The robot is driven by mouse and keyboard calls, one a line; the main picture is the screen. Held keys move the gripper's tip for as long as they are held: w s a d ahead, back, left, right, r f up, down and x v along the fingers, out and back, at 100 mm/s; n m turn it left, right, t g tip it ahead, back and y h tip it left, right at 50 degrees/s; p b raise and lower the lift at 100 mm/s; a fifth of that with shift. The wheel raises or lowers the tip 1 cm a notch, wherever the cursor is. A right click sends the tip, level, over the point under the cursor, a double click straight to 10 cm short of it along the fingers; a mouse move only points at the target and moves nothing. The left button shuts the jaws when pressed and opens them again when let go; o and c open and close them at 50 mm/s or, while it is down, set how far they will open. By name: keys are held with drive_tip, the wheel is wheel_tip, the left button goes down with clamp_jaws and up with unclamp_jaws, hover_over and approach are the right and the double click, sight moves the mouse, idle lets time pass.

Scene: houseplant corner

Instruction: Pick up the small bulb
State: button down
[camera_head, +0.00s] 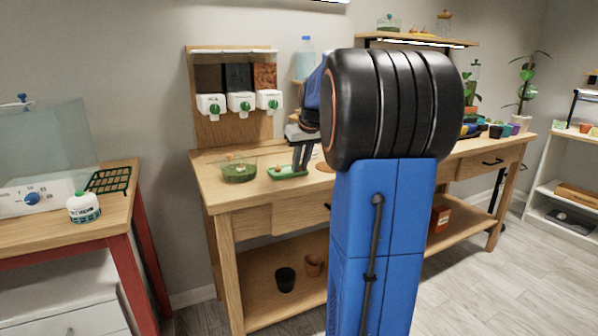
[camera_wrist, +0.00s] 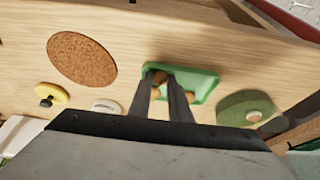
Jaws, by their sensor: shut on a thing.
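A green tray (camera_wrist: 205,82) lies on the wooden bench and holds several small brown bulbs. My gripper (camera_wrist: 160,74) reaches down over this tray with its two dark fingers close together. It is shut on a small brown bulb (camera_wrist: 160,77) between the fingertips, partly hidden by them. Another brown bulb (camera_wrist: 155,94) shows between the fingers, and one more (camera_wrist: 190,97) is just right of the right finger. In the head view my gripper (camera_head: 298,171) is at the green tray (camera_head: 283,175); the held bulb is too small to make out there.
A round green dish (camera_wrist: 235,103) stands right of the tray in the wrist view. A round brown cork mat (camera_wrist: 82,58) and a yellow disc (camera_wrist: 52,93) lie to the left. White dispensers (camera_head: 240,102) hang behind the bench (camera_head: 225,200).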

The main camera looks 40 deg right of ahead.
sight(300, 169)
wheel_tip(300, 169, up, 10)
idle(0.7)
